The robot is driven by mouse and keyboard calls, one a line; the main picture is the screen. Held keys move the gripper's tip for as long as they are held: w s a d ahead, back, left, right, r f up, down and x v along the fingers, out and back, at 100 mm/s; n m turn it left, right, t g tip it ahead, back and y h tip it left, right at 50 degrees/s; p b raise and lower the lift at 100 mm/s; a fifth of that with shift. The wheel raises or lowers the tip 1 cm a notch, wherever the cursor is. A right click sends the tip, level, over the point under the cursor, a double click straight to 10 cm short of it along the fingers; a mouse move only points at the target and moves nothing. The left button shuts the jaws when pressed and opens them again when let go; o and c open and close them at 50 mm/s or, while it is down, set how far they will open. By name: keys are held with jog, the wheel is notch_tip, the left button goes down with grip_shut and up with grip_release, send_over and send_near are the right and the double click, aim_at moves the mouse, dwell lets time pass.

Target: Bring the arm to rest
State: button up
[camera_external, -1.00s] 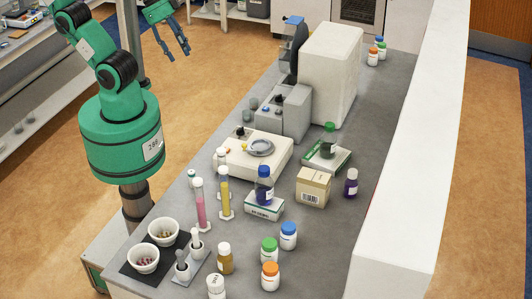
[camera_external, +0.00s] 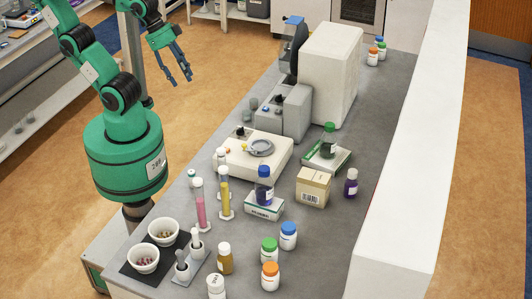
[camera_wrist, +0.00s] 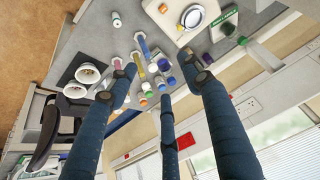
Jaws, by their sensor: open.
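My green arm is raised and bent at the left of the external view, above the floor beside the bench. My gripper (camera_external: 180,76) has several dark blue fingers hanging downward, spread apart and empty. It is left of the bench and touches nothing. In the wrist view my gripper (camera_wrist: 166,82) shows its fingers open with nothing between them. The bench with its bottles lies some distance beyond the fingertips.
The grey bench (camera_external: 330,236) holds a white balance (camera_external: 240,158), a tall white instrument (camera_external: 330,75), a cardboard box (camera_external: 313,187), two white bowls (camera_external: 144,259) and several bottles and cylinders. Brown floor (camera_external: 225,70) is clear around my gripper.

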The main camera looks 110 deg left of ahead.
notch_tip(320, 180, down, 3)
jog(key=shift+r+b, duration=0.15)
jog(key=shift+b, duration=0.7)
